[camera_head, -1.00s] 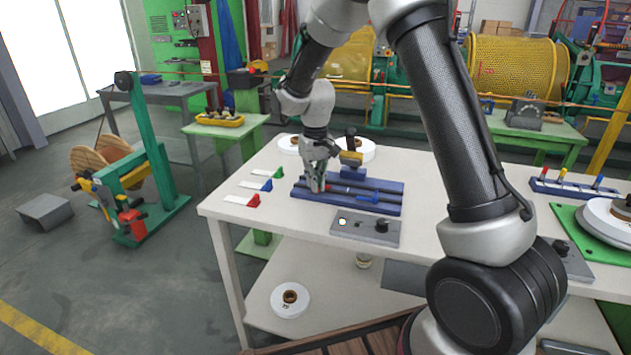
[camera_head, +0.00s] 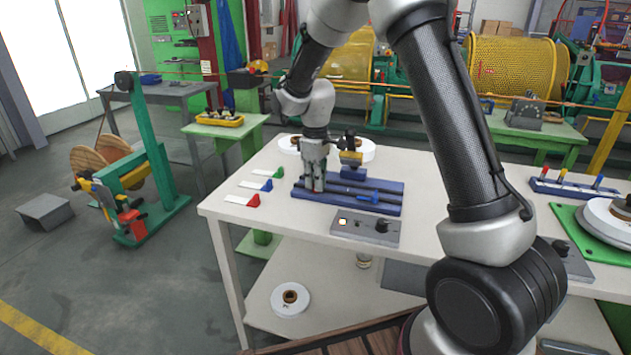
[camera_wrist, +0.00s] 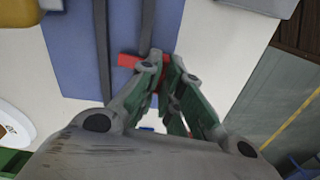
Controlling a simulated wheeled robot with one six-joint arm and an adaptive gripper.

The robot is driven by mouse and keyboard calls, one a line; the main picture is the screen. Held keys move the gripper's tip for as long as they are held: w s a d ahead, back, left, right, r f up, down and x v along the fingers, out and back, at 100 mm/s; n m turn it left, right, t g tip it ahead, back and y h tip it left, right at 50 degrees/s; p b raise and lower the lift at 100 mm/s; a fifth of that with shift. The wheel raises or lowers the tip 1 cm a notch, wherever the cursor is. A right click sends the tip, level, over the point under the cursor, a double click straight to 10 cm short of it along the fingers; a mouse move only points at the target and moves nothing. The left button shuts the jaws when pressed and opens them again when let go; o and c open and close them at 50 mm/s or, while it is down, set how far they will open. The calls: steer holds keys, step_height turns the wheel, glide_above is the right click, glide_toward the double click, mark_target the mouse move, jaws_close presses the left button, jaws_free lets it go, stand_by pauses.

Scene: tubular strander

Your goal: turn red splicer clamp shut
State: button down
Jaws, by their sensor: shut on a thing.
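The blue splicer base (camera_head: 385,209) with dark grooves lies on the white bench; it fills the middle of the wrist view (camera_wrist: 75,45). The red clamp (camera_wrist: 130,61) shows in the wrist view as a red bar lying across a groove, its right part between my fingers. My gripper (camera_wrist: 163,65) is shut on this red clamp, pointing down at the base. In the head view my gripper (camera_head: 314,189) stands over the left end of the base and hides the red clamp. A blue clamp lever (camera_head: 372,195) sits farther right on the base.
A grey plate with a black knob (camera_head: 381,226) lies in front of the base. Red (camera_head: 253,200), blue and green small pieces stand to the left. A yellow-topped part (camera_head: 351,157) stands behind the base, near my gripper. White spools lie at the back.

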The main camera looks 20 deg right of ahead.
stand_by(0.4)
steer(key=c, duration=1.6)
jaws_free()
